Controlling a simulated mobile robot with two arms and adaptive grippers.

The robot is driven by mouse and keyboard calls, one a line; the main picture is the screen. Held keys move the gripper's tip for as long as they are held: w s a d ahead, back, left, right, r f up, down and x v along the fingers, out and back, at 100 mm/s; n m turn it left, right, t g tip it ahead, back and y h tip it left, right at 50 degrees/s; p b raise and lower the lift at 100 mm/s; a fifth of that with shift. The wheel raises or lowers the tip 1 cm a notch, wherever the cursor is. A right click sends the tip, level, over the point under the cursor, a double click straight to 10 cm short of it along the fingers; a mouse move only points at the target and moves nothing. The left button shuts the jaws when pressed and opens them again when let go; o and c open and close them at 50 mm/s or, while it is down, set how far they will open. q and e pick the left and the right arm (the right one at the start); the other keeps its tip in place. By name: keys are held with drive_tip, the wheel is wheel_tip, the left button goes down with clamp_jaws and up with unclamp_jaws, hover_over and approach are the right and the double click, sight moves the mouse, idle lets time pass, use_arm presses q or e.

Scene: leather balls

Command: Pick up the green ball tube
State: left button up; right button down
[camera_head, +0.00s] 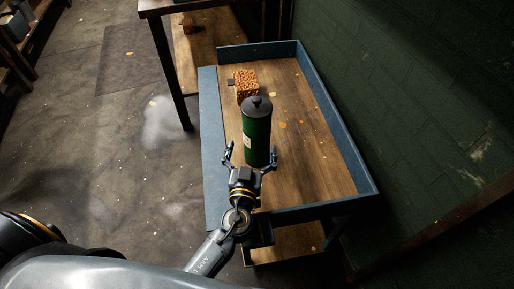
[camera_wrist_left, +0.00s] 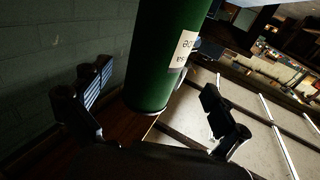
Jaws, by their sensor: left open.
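The green ball tube (camera_head: 257,132) stands upright on the wooden top of a blue-rimmed workbench (camera_head: 209,140). It has a dark cap with a knob and a pale label. My left gripper (camera_head: 249,158) is open just in front of the tube, with one finger to each side of its lower part. In the left wrist view the tube (camera_wrist_left: 165,50) stands between the two spread fingers of the gripper (camera_wrist_left: 155,108), and its top is cut off by the frame. I cannot tell whether a finger touches it. My right gripper is not in view.
A brown textured block (camera_head: 246,84) sits on the bench just behind the tube. The blue rim (camera_head: 330,118) rises along the right and back edges. A green brick wall (camera_head: 400,80) is close on the right. Another wooden table (camera_head: 215,25) stands behind.

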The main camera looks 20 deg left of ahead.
sight(255, 136)
use_arm(q)
drive_tip(key=shift+w+r, duration=0.15)
drive_tip(key=shift+w, duration=0.25)
drive_tip(key=w+p, duration=0.2)
drive_tip(key=w, duration=0.1)
drive_tip(key=w+p, duration=0.1)
drive_tip(key=w, duration=0.1)
drive_tip(key=shift+w+a+r, duration=0.25)
drive_tip(key=shift+a+r, duration=0.1)
drive_tip(key=shift+r, duration=0.05)
drive_tip(key=shift+w+a+f, duration=0.15)
drive_tip(key=shift+w+f, duration=0.05)
drive_tip(key=shift+w, duration=0.4)
drive_tip(key=shift+r, duration=0.1)
drive_tip(key=c, duration=1.9)
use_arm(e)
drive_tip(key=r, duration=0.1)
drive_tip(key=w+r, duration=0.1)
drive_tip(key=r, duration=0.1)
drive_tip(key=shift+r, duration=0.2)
use_arm(q)
drive_tip(key=shift+r, duration=0.15)
